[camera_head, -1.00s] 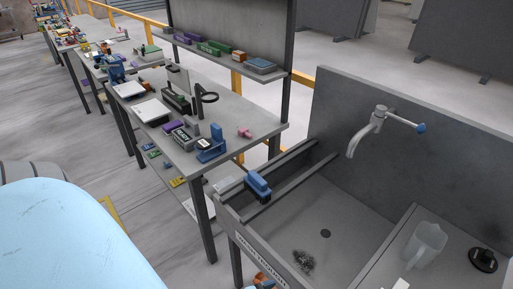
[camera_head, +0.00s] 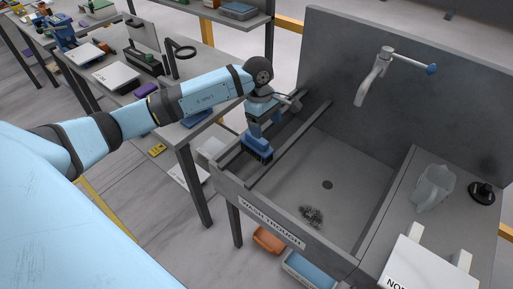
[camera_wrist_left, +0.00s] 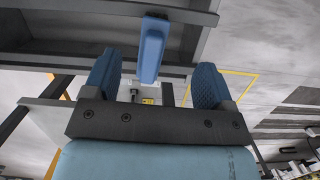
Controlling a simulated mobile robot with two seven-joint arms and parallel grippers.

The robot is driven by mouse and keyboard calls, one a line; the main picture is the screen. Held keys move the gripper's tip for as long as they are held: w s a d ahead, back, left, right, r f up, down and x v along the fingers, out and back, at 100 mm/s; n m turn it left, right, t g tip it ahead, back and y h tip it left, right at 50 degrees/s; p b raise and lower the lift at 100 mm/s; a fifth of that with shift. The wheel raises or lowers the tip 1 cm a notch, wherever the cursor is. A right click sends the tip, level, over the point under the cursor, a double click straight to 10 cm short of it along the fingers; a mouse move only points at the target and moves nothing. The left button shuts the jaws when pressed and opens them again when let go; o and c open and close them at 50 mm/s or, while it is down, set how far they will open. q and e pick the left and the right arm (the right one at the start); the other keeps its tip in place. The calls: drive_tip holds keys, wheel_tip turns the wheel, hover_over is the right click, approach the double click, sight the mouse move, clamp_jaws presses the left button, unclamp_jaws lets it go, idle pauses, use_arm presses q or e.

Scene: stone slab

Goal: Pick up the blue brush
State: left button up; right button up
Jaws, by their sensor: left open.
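The blue brush (camera_head: 256,148), with dark bristles, rests at the left end of the wash trough (camera_head: 285,226), on the ledge by its rail. My left gripper (camera_head: 263,122) is just above the brush, pointing down at it. In the left wrist view the brush (camera_wrist_left: 152,47) shows ahead of and between the two blue fingers of the gripper (camera_wrist_left: 157,78). The fingers are apart and there is clear space on both sides of the brush. Whether the fingertips overlap its sides is hard to tell. My right gripper is not in view.
A tap (camera_head: 374,78) stands over the basin at the back. A clear jug (camera_head: 434,188) and a black round item (camera_head: 482,192) are on the right counter. A scourer (camera_head: 311,215) lies in the basin. A cluttered workbench stands to the left. Orange and blue bins are below the trough.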

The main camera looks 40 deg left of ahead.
sight(257, 141)
use_arm(q)
drive_tip(key=w+a+r+y, duration=0.1)
drive_tip(key=a+r+y, duration=0.1)
drive_tip(key=a, duration=0.2)
wheel_tip(257, 141, down, 8)
drive_tip(key=shift+w+r+p, duration=0.1)
drive_tip(key=shift+r+p, duration=0.15)
drive_tip(key=shift+p, duration=0.45)
drive_tip(key=shift+f, duration=0.6)
wheel_tip(257, 141, down, 4)
drive_tip(key=shift+d+f+p, duration=0.1)
drive_tip(key=shift+f+p, duration=0.05)
drive_tip(key=shift+p, duration=0.75)
drive_tip(key=shift+f, duration=0.4)
drive_tip(key=shift+c, duration=0.3)
drive_tip(key=c, duration=1)
